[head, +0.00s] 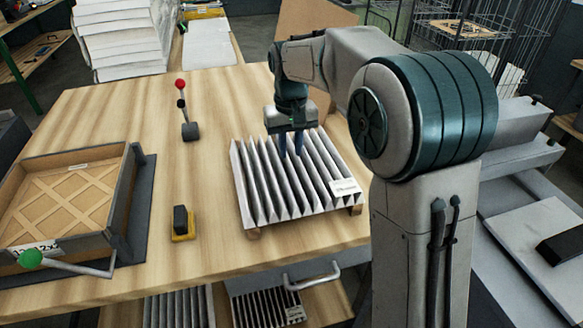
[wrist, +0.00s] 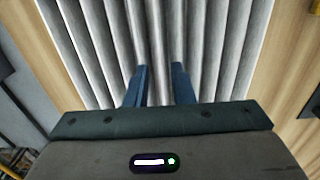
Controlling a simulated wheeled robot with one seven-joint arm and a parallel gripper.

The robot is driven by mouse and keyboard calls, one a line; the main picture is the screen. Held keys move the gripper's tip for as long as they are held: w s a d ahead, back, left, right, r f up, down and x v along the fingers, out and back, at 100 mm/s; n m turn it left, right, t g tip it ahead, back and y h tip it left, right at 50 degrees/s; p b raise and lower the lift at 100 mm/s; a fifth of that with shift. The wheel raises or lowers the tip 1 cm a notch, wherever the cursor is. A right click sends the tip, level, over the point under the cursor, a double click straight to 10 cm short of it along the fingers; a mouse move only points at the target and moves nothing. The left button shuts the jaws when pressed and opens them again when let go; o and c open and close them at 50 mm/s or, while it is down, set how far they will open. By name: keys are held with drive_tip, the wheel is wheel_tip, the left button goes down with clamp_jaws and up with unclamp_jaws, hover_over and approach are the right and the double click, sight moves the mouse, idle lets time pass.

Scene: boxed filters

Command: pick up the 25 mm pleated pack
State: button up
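A grey-white pleated pack (head: 263,190) lies on the wooden table, with a small white label at its right front corner. The label's print is too small to read. My gripper (head: 291,150) is over the pack's middle-rear part, its two blue fingers pointing down at the pleats. In the wrist view the pleats (wrist: 210,40) run away from me, and my gripper (wrist: 159,80) shows its fingers apart with pleats visible between them. I cannot tell whether the fingertips touch the pleats.
A wooden frame box (head: 62,205) with a green-knobbed lever stands at the left. A red-knobbed lever (head: 188,120) and a black-and-yellow block (head: 181,222) stand on the table. More pleated packs (head: 180,308) lie on a shelf below. White sheets (head: 120,40) are stacked behind.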

sight(291, 163)
drive_tip(key=shift+f, duration=2)
clamp_jaws()
drive_tip(key=shift+r, duration=0.1)
